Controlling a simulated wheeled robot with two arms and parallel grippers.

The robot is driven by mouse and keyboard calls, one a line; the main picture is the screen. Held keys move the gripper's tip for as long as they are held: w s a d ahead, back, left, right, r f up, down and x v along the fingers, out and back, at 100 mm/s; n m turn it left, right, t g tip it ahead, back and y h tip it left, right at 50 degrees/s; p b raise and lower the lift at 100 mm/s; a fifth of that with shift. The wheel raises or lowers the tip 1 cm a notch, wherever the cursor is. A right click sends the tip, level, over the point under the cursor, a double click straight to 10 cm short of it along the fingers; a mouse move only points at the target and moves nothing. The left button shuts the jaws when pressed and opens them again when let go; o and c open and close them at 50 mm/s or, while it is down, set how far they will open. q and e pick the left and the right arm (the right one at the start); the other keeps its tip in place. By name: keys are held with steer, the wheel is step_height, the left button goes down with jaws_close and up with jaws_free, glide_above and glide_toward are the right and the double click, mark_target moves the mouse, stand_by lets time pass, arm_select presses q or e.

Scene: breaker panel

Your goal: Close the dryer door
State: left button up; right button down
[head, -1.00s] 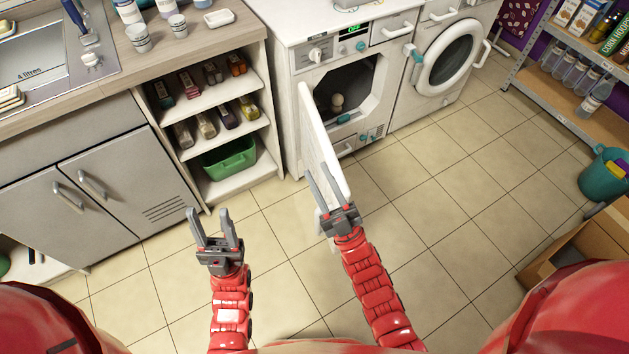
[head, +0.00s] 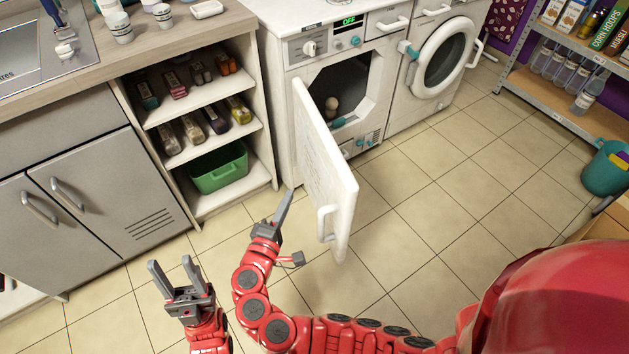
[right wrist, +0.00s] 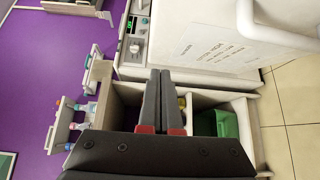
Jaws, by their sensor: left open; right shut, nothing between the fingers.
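The white dryer (head: 300,75) stands in the middle of the head view with its display reading OFF. Its door (head: 318,160) hangs wide open toward me, hinged at the left of the dark opening. A white handle (head: 325,222) is near the door's free edge. The door (right wrist: 215,45) also shows in the right wrist view, with printed text on its face. My right gripper (head: 284,205) is shut and empty, just left of the door; I cannot tell if it touches. It also shows in the right wrist view (right wrist: 165,75). My left gripper (head: 176,275) is open and empty, lower left.
Open shelves (head: 205,110) with jars and a green bin (head: 218,168) stand left of the dryer. A washing machine (head: 435,65) stands to its right. The tiled floor (head: 450,180) right of the door is clear.

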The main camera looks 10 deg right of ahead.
steer(key=s+r+m+h, duration=0.2)
steer(key=s, duration=0.1)
steer(key=g, duration=0.1)
glide_toward(334, 161)
steer(key=w, duration=0.4)
steer(key=shift+w+d+f, duration=0.1)
steer(key=shift+w+d, duration=0.05)
steer(key=shift+d, duration=0.45)
steer(key=shift+w+d+f, duration=0.1)
steer(key=shift+w+d, duration=0.1)
steer(key=shift+d, duration=0.9)
